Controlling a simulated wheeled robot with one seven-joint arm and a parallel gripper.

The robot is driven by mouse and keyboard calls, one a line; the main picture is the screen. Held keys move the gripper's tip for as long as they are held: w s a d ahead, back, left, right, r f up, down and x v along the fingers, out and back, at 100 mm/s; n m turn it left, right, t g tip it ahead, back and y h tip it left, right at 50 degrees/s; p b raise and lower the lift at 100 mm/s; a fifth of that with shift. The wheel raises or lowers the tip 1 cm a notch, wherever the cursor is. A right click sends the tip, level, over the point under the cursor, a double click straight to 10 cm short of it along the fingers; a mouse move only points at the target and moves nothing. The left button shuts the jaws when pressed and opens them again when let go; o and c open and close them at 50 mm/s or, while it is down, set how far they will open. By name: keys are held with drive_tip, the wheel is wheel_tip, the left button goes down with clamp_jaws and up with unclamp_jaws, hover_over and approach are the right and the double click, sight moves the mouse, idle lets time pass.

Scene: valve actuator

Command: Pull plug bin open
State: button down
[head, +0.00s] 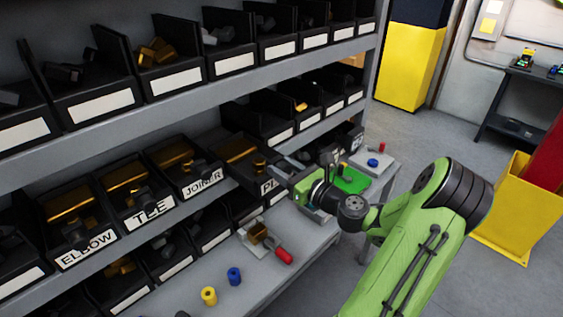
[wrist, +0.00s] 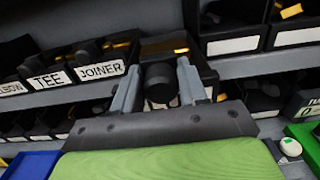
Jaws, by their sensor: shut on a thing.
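The plug bin (head: 268,187) is a black open-top bin on the middle shelf, just right of the JOINER bin. Only the start of its label, "PL", shows in the head view; my gripper hides the rest. Gold-coloured contents show inside it. My gripper (head: 274,170) is at the bin's front and shut on it. In the wrist view my two grey fingers (wrist: 158,88) stand on either side of a dark round part, with the plug bin (wrist: 208,76) right behind. The exact contact at the fingertips is hard to see.
The ELBOW (head: 88,252), TEE (head: 149,218) and JOINER (head: 202,183) bins stand to the left on the same shelf. More bins fill the shelves above and below. A grey worktop (head: 190,300) below carries a red-handled tool (head: 283,256) and blue and yellow parts.

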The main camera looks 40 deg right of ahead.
drive_tip(key=shift+s, duration=0.1)
drive_tip(key=c, duration=0.7)
unclamp_jaws()
drive_tip(key=s, duration=1.5)
drive_tip(key=shift+s+d, duration=0.2)
drive_tip(key=shift+s, duration=0.2)
drive_tip(key=w+a+f+n+g+y, duration=0.25)
drive_tip(key=a+n+g, duration=0.35)
drive_tip(key=a+n, duration=0.35)
drive_tip(key=w+a+f+n+g+y, duration=0.2)
drive_tip(key=w+a+f+n+g, duration=0.15)
drive_tip(key=a+n+g, duration=0.45)
drive_tip(key=s+a+r+n+h, duration=0.1)
drive_tip(key=s+a+r+n, duration=0.2)
drive_tip(key=n, duration=0.3)
drive_tip(key=s+a+r+n+t+h, duration=0.1)
drive_tip(key=s+a+r+n+h, duration=0.1)
drive_tip(key=n, duration=0.4)
drive_tip(key=s+a+r+n+h, duration=0.2)
drive_tip(key=s+a+r+n, duration=0.2)
drive_tip(key=n, duration=0.2)
drive_tip(key=shift+s+a+r+t, duration=0.1)
drive_tip(key=shift+s+a+t, duration=0.1)
drive_tip(key=shift+t, duration=0.1)
